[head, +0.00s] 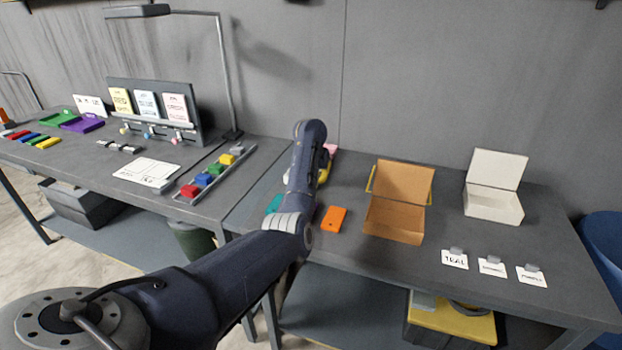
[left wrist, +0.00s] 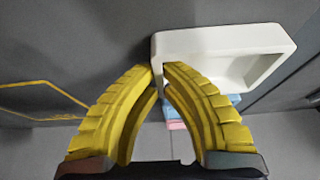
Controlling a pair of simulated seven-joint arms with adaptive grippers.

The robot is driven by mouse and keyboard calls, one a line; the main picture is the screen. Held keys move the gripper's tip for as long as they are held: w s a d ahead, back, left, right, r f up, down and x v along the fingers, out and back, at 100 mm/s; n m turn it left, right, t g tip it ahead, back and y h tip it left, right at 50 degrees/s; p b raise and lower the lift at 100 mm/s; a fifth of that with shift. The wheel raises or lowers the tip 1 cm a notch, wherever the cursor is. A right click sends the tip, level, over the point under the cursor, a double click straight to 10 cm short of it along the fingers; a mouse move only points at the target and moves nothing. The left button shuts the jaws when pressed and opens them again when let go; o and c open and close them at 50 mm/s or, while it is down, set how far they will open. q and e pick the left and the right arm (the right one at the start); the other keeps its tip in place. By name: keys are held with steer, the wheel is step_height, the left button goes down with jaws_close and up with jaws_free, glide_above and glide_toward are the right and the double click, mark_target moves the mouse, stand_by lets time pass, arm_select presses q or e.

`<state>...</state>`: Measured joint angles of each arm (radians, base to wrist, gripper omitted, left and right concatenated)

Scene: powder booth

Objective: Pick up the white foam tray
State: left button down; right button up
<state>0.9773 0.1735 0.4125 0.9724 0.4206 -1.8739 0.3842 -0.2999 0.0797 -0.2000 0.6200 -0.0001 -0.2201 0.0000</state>
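The white foam tray (left wrist: 222,40) shows in the upper right of the left wrist view, with a raised rim and a hollow middle. My left gripper (left wrist: 160,68) has yellow ribbed fingers that come together at the tray's left wall, one on each side of it, with hardly any gap. My right gripper is in neither view.
Blue (left wrist: 232,99) and pink (left wrist: 176,125) pieces lie below the tray. An orange block (head: 334,218), an open brown box (head: 394,222) and an open white box (head: 493,206) stand to the right. Label cards (head: 492,268) lie near the front edge. A grey wall is behind.

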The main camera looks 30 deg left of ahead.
arm_select(q)
steer(key=shift+r, duration=0.15)
step_height(320, 180, up, 20)
stand_by(0.6)
steer(key=shift+f, duration=0.2)
stand_by(0.4)
